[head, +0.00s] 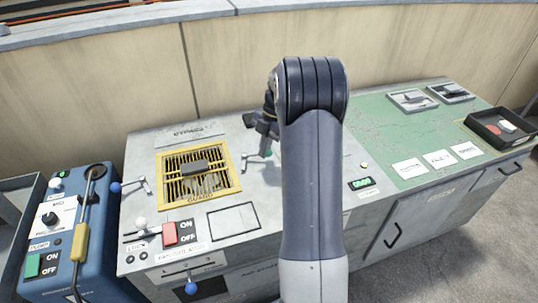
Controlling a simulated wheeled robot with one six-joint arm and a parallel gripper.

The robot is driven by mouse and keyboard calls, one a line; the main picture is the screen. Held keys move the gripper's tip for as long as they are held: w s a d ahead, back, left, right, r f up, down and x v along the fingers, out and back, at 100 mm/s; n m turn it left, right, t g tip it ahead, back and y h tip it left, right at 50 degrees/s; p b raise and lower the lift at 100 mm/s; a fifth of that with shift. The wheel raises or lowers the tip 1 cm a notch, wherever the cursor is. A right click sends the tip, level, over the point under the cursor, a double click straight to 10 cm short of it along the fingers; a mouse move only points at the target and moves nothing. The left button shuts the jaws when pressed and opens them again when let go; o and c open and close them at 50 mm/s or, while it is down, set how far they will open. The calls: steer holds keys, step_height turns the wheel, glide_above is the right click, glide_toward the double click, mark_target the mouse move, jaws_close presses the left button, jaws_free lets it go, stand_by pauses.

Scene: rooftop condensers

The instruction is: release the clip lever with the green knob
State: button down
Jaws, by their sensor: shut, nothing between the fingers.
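A small lever (256,158) lies on the grey panel just right of the yellow-framed guard. A bit of green (268,153), likely its green knob, shows just below my gripper, mostly hidden by my gripper and arm. My gripper (263,136) is shut and empty, over or close beside that green part. I cannot tell whether they touch. The yellow guard (236,158) frames a dark grille with a dark block on it. A second lever with a blue knob (116,187) sits at the guard's left side.
A white-knobbed lever (141,222) and a red ON/OFF switch (169,234) sit at the panel's front left. Another blue knob (191,288) is on the front face. A blue unit (75,245) stands left. The green worktop (400,130) holds cards, small trays and a black bin (490,137).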

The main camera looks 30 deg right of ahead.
steer(key=w+v, duration=0.1)
steer(key=v, duration=0.6)
steer(key=shift+w+a+r+p, duration=0.15)
steer(key=shift+a+r+p, duration=0.05)
steer(key=shift+a+p, duration=0.15)
steer(key=shift+f, duration=0.1)
